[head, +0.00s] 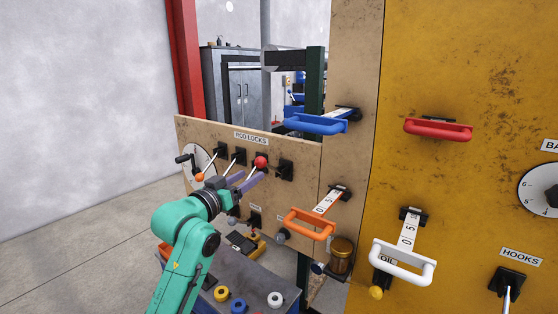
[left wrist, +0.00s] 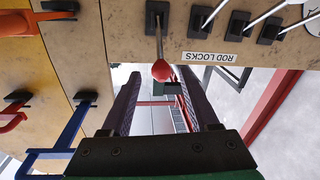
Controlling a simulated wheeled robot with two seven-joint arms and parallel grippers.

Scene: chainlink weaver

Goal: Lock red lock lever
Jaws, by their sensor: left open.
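The red lock lever, with a round red knob (head: 261,162), is on the ROD LOCKS row of the tan panel. Its knob also shows in the left wrist view (left wrist: 161,71), on a short rod from a black slotted base. My left gripper (head: 249,179) is at the panel, just below the red knob in the head view. Its purple fingers are apart. In the left wrist view the knob appears between the fingertips (left wrist: 158,82), with a gap on both sides and no visible contact. My right gripper is not in view.
Other lock levers stand left of the red one, including one with an orange knob (head: 199,177). Blue (head: 315,124), orange (head: 310,224), red (head: 437,130) and white (head: 402,263) pull handles jut out to the right. A grey cart (head: 276,270) with tape rolls stands below.

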